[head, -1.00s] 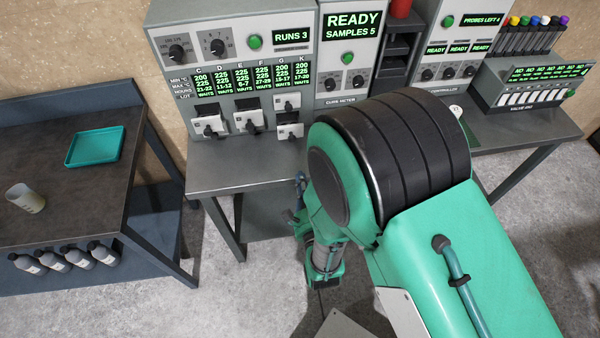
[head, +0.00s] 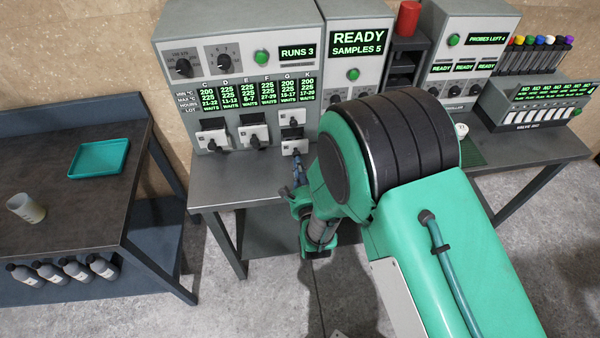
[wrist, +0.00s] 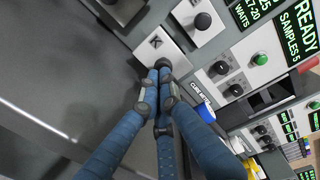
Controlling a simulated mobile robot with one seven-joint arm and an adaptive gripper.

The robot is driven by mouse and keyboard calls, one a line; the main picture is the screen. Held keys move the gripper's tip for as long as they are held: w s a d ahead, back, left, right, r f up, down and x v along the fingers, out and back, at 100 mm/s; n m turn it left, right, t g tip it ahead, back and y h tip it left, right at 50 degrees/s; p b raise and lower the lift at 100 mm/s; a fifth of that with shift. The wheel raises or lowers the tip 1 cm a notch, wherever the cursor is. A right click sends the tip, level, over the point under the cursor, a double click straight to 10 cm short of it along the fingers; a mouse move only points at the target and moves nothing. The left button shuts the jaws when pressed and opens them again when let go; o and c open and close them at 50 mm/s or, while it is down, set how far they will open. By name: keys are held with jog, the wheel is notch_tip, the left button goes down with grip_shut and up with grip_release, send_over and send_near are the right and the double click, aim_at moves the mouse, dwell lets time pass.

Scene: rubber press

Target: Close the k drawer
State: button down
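The K drawer (head: 290,146) is the lower white front at the right of the drawer row in the grey cabinet. In the wrist view its white face, marked K (wrist: 155,43), stands just ahead of my fingertips. My gripper (head: 298,165) is in front of this drawer. In the wrist view my gripper (wrist: 160,78) has its blue fingers drawn together, with tips at or very near the K face. How far the drawer stands out is hard to tell.
The G drawer (head: 292,118) sits just above, with its black knob. Two other drawers (head: 254,136) to the left stand out, dark behind their fronts. The grey bench (head: 230,185) lies below. A side table with a teal tray (head: 98,158) stands at left.

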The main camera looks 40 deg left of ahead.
aim_at(296, 147)
jog(key=shift+w+a, duration=0.2)
dwell(0.3)
jog(key=b+x, duration=0.3)
jog(key=x, duration=0.3)
jog(key=shift+w+a, duration=0.1)
jog(key=shift+w, duration=0.05)
jog(key=shift+w+a+r, duration=0.1)
jog(key=shift+w+r, duration=0.05)
jog(key=shift+r, duration=0.15)
jog(key=shift+b, duration=0.3)
jog(key=shift+v, duration=1.2)
jog(key=p+v, duration=0.1)
jog(key=v, duration=1.1)
jog(key=shift+a+f, duration=0.1)
jog(key=shift+f, duration=0.05)
